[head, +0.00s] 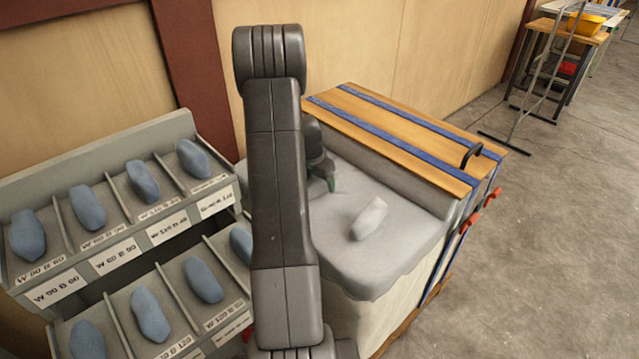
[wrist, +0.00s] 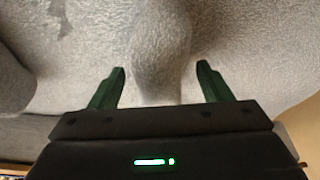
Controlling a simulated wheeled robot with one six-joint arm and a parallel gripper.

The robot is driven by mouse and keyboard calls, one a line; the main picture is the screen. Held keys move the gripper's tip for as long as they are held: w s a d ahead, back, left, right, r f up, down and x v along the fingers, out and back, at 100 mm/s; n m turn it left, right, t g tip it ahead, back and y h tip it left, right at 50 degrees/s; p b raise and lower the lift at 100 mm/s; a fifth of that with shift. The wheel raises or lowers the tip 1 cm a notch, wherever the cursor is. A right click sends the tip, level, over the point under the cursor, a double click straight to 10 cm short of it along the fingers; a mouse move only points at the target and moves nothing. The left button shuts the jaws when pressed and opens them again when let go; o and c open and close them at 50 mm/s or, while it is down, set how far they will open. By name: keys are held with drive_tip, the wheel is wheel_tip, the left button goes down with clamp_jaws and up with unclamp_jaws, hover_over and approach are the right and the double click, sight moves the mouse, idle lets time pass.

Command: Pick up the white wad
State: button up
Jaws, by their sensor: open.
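The white wad (head: 370,218) lies on the grey padded top (head: 395,262) of a bin-like stand in the head view. It is a small, elongated pale lump, lying tilted across the surface. My gripper (head: 330,182) shows to the left of the wad and slightly farther back, apart from it and partly hidden behind my arm. In the wrist view my gripper (wrist: 160,76) has its two green fingers spread. A pale, fuzzy rounded lump (wrist: 161,45) shows between and beyond them; I cannot tell for certain that it is the wad. No grip on it shows.
A grey rack (head: 97,152) with several blue-grey lumps in labelled compartments stands at left. A wooden board with blue straps (head: 400,125) lies behind the padded top. The concrete floor (head: 560,230) at right is open. A work table with a yellow tub (head: 586,24) is far right.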

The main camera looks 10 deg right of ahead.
drive_tip(key=shift+w+d+f, duration=0.1)
drive_tip(key=shift+f, duration=0.25)
drive_tip(key=c, duration=1.1)
drive_tip(key=shift+r, duration=0.1)
drive_tip(key=shift+c, duration=0.2)
